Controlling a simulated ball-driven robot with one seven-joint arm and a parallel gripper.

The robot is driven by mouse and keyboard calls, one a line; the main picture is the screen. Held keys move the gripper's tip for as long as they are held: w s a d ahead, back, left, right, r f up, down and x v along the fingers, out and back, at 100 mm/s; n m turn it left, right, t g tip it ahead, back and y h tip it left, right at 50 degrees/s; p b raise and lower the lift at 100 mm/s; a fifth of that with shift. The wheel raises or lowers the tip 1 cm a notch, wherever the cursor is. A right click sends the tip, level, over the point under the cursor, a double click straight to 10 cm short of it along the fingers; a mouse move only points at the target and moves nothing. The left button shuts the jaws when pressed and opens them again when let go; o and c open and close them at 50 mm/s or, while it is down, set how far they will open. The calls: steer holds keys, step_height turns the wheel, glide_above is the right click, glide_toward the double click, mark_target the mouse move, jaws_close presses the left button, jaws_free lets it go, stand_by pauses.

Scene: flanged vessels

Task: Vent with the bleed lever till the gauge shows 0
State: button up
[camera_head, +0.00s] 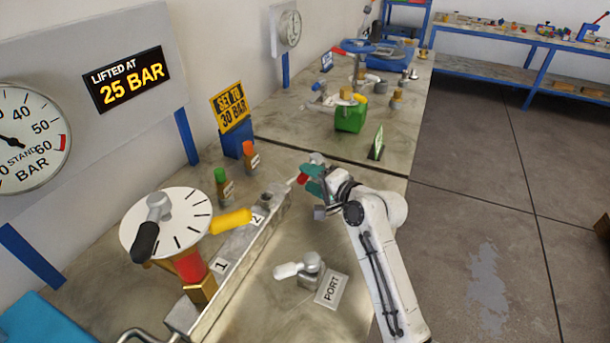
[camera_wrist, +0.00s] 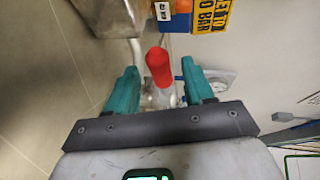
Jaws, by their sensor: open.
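A lever with a red grip (camera_head: 302,179) stands at the far end of the metal block. I see no readable label naming it as the bleed lever. In the wrist view its red grip (camera_wrist: 158,68) is between my gripper's teal fingers. My gripper (camera_wrist: 159,80) is open, with a gap showing on both sides of the grip. In the head view my gripper (camera_head: 312,182) is at the lever and partly hides it. The gauge (camera_head: 32,140) at the left is cut off by the picture edge. Its dark needle points up and left, with its tip near the edge, so its reading is unclear.
A yellow-handled lever (camera_head: 231,220) and a white notched dial (camera_head: 180,222) with a black handle stand nearer. A white lever (camera_head: 290,270) is beside the PORT plate (camera_head: 331,289). Two small bottles (camera_head: 222,182) stand behind the block. A green box (camera_head: 351,118) stands farther back.

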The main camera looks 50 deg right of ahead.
steer(key=shift+x, duration=1.35)
jaws_close()
